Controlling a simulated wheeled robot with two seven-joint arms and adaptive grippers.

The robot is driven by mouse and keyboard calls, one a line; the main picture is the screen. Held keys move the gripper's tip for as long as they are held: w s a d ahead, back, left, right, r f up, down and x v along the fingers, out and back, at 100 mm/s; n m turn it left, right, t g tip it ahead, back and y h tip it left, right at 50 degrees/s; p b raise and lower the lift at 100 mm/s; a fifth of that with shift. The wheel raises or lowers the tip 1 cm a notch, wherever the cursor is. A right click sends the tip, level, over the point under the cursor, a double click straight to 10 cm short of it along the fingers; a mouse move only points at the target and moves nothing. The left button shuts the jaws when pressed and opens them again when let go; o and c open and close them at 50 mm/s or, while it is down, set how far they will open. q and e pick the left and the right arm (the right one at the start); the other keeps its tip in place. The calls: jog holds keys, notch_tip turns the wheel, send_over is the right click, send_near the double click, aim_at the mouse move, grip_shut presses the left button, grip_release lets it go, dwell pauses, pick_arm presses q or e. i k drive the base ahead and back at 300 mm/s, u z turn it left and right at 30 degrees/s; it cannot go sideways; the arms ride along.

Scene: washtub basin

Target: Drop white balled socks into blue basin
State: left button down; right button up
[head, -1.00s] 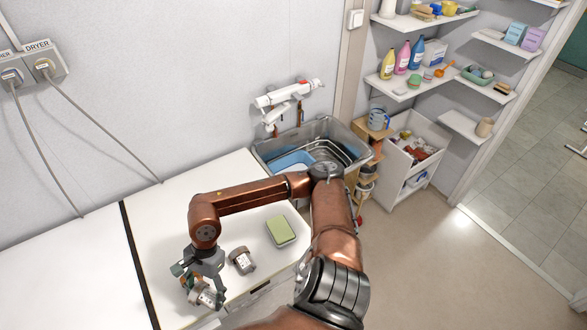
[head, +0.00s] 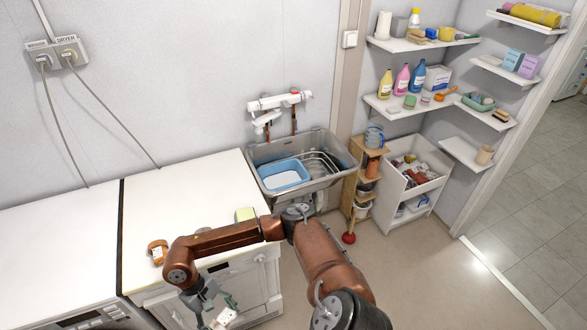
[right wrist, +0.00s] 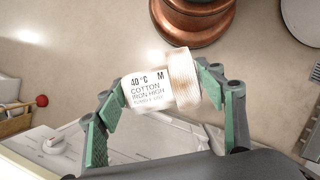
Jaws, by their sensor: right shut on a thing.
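The white balled socks (right wrist: 150,90), with a printed care label, are held between the green fingers of my right gripper (right wrist: 160,92) in the right wrist view. In the head view my right gripper (head: 212,303) is low at the bottom edge, in front of the machine, with the socks (head: 226,319) partly cut off. The blue basin (head: 289,187) sits inside the grey sink, up and right of the gripper and well apart from it. Its pale inside shows from above. My left gripper is not in view.
The grey sink (head: 328,180) stands beside the white machine top (head: 190,215). A wooden shelf stand (head: 366,178) and a white cabinet (head: 420,185) stand right of the sink.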

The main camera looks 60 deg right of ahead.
aim_at(285, 183)
jog(key=k, duration=0.2)
jog(key=z, duration=2.75)
jog(key=i, duration=2.25)
jog(key=u, duration=2.55)
jog(key=i, duration=0.5)
jog(key=z, duration=0.1)
